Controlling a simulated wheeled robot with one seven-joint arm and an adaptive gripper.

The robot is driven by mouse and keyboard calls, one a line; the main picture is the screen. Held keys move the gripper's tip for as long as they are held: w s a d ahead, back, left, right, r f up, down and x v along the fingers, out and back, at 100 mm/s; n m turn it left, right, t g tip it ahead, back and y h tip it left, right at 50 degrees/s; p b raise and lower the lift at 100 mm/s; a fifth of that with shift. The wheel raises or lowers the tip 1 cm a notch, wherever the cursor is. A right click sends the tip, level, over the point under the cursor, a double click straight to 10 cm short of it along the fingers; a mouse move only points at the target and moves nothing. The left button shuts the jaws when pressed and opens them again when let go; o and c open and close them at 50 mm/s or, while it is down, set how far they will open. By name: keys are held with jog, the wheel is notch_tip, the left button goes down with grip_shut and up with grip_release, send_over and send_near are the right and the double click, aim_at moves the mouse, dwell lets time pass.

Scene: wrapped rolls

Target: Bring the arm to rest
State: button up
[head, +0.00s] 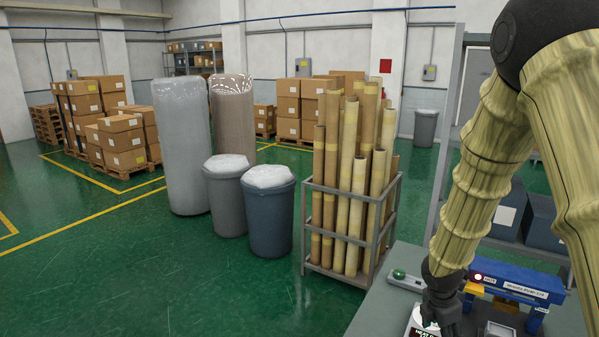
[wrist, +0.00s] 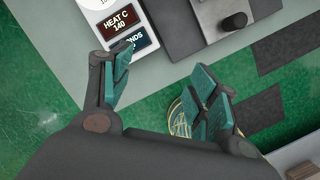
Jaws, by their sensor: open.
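My arm comes down from the upper right in the head view, its links in a ribbed pale-yellow sleeve. My gripper (head: 440,308) hangs at its end, low over the grey table (head: 385,318), in front of a blue sealing machine (head: 520,284). In the wrist view my gripper (wrist: 163,72) is open, with two teal-padded fingers spread apart and nothing between them. The left fingertip overlaps the edge of a control panel (wrist: 119,21) reading "HEAT C 140". I cannot tell whether it touches. A round, yellow-rimmed thing (wrist: 180,121) is partly hidden behind the right finger.
A small device with a green knob (head: 400,274) lies on the table's far edge. A crate of tall rolls (head: 350,240) stands just beyond. Two bins (head: 268,215), wrapped rolls (head: 182,145) and boxes on pallets (head: 122,142) stand farther off. The green floor at left is clear.

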jog(key=s+a+f+m+y+b, duration=0.1)
jog(key=s+a+f+m+b, duration=0.15)
jog(key=s+f, duration=0.4)
jog(key=s+a+f+m+y+b, duration=0.1)
jog(key=s+a+f+m, duration=0.25)
jog(key=f, duration=0.65)
jog(key=s+a+f+m+b, duration=0.3)
jog(key=s+f+m, duration=0.4)
jog(key=s+f, duration=0.4)
jog(key=s+a+f+m+g+b, duration=0.1)
jog(key=s+a+f+m+b, duration=0.3)
jog(key=s+f+m, duration=0.4)
jog(key=s+f, duration=0.3)
jog(key=s, duration=0.3)
jog(key=shift+s+y, duration=0.2)
jog(key=shift+y, duration=0.2)
